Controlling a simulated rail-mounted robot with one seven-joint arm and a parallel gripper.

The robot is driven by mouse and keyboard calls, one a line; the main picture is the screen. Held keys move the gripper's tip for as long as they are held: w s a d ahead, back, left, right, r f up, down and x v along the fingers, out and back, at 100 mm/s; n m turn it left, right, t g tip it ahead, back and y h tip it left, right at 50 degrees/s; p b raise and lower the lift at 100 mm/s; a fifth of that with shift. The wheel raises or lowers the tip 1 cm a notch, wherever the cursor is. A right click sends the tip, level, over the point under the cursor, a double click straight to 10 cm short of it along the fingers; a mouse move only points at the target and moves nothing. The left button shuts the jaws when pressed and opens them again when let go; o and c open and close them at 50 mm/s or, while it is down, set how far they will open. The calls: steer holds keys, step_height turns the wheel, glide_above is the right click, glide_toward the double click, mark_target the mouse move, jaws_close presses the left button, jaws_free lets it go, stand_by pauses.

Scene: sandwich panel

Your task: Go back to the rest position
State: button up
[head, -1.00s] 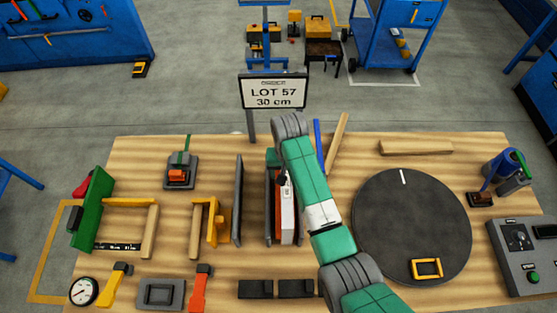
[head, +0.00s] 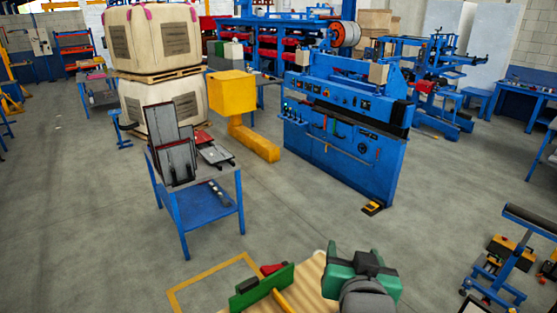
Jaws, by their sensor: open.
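The green and black end of my arm shows at the bottom edge of the head view, above a grey rounded joint. I take it to be my gripper (head: 364,264); it is open, with nothing seen held in it. Its fingertips are not clearly seen. It is over or beside the far-left part of the wooden workbench (head: 310,283), of which only a corner shows. The green upright plate (head: 262,288) on that bench stands to the left of it, apart from it in the picture. The panel slot and the rest of the bench are out of view.
A blue trolley (head: 208,205) with dark panels stands at the left. A large blue machine (head: 345,130) stands at the back, with a yellow post (head: 250,140) left of it. Stacked pale bales (head: 160,45) are at the upper left. Grey floor (head: 290,215) between is clear.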

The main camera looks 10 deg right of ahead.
steer(key=s+a+r+n+t+y, duration=0.1)
steer(key=a+r+t, duration=0.1)
steer(key=a+r, duration=0.35)
steer(key=s+a+r+n+t, duration=0.1)
steer(key=s+a+r+t, duration=0.15)
steer(key=a+r, duration=0.35)
steer(key=s+a+r+n+t+y, duration=0.1)
steer(key=s+a+r+t+y, duration=0.1)
steer(key=s+a+r, duration=0.3)
steer(key=s+a+r+n+t+y+p, duration=0.1)
steer(key=s+a+r+n+t+y, duration=0.1)
steer(key=s+a+r+t, duration=0.2)
step_height(320, 180, up, 7)
steer(key=s+a, duration=0.1)
steer(key=s, duration=0.2)
steer(key=shift+a+r+t, duration=0.15)
steer(key=shift+t, duration=0.2)
steer(key=shift+w, duration=0.1)
